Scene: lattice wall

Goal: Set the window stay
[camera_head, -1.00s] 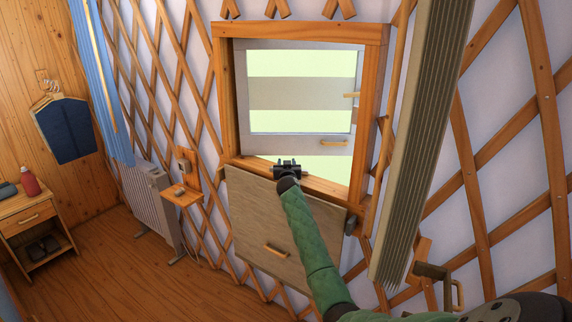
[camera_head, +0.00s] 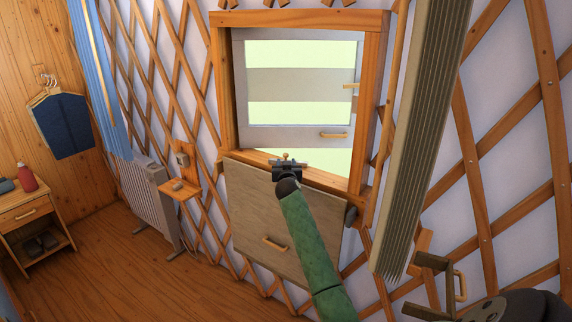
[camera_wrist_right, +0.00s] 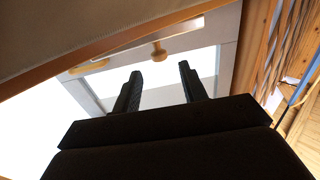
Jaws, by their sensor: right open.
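The window sash (camera_head: 300,85) hangs in a wooden frame (camera_head: 225,90), with a bright gap under its lower edge. It has a small wooden handle (camera_head: 333,135) near the bottom and another tan piece (camera_head: 351,86) at its right side. A small wooden knob or peg (camera_head: 286,156) shows at the sill, and also in the right wrist view (camera_wrist_right: 158,50). I cannot tell for sure whether it belongs to the stay. My right gripper (camera_head: 288,164) is at the sill, open and empty. In the wrist view its fingertips (camera_wrist_right: 157,70) are apart, with the knob just beyond the gap. My left gripper is not in view.
A wooden panel (camera_head: 260,215) with a handle is below the sill. A long ribbed pale piece (camera_head: 425,140) hangs right of the window. A dark bracket (camera_head: 433,268) is low on the right. A radiator (camera_head: 148,195) and small shelf (camera_head: 181,190) are to the left.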

